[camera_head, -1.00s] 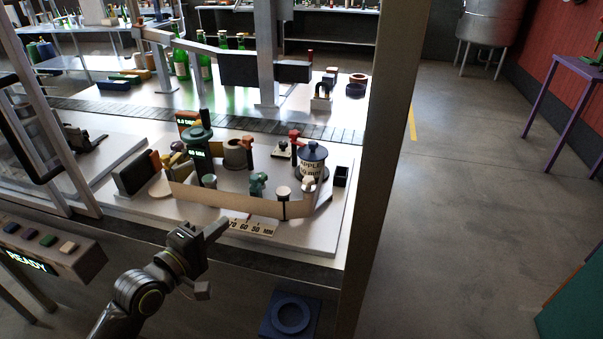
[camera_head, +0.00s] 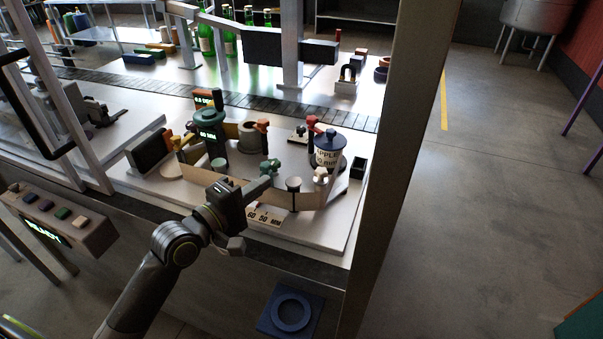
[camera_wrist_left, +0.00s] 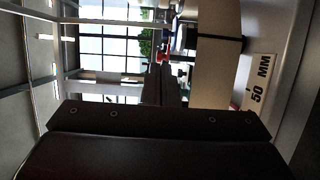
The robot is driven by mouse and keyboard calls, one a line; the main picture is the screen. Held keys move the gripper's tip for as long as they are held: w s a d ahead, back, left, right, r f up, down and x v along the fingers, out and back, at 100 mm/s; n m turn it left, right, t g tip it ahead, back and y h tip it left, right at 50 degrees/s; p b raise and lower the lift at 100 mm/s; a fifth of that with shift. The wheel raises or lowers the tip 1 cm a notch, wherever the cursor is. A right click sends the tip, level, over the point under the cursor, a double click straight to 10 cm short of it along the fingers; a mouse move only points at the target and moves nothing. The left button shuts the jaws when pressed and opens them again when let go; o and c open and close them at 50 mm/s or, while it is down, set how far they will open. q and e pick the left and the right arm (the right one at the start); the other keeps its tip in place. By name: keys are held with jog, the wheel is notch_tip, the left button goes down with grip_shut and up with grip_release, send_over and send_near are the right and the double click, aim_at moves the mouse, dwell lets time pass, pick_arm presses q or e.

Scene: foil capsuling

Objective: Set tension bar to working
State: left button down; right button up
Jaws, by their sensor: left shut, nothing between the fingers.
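The foil machine stands on a white base plate (camera_head: 315,235) in the head view. A spool with a dark top and an "APPLE" label (camera_head: 328,153) stands at the right. I cannot tell which part is the tension bar. My left gripper (camera_head: 268,183) is shut and empty, in front of the strip and near the teal knob; contact is unclear. It also shows in the wrist view (camera_wrist_left: 160,72).
A "60 50 MM" scale (camera_head: 264,217) lies at the plate's front. A metal post (camera_head: 375,180) stands close on the right. A button box (camera_head: 62,218) with a green display is at the left.

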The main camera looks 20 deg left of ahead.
aim_at(298, 182)
pick_arm(q)
jog(key=x, duration=0.2)
jog(key=d+p+x, duration=0.1)
jog(key=x, duration=0.5)
jog(key=shift+s+d, duration=0.25)
jog(key=shift+d, duration=0.1)
jog(key=shift+s+d+r+p, duration=0.1)
jog(key=shift+d+p, duration=0.1)
jog(key=shift+d, duration=0.15)
jog(key=shift+s+d+p, duration=0.15)
jog(key=shift+d+p, duration=0.05)
jog(key=shift+d, duration=0.5)
pick_arm(e)
jog(key=shift+w+d+r, duration=0.1)
jog(key=shift+w+r, duration=0.05)
jog(key=shift+r, duration=0.35)
jog(key=shift+w+d+r, duration=0.1)
jog(key=shift+w+r, duration=0.05)
jog(key=shift+r, duration=0.3)
jog(key=shift+r, duration=0.15)
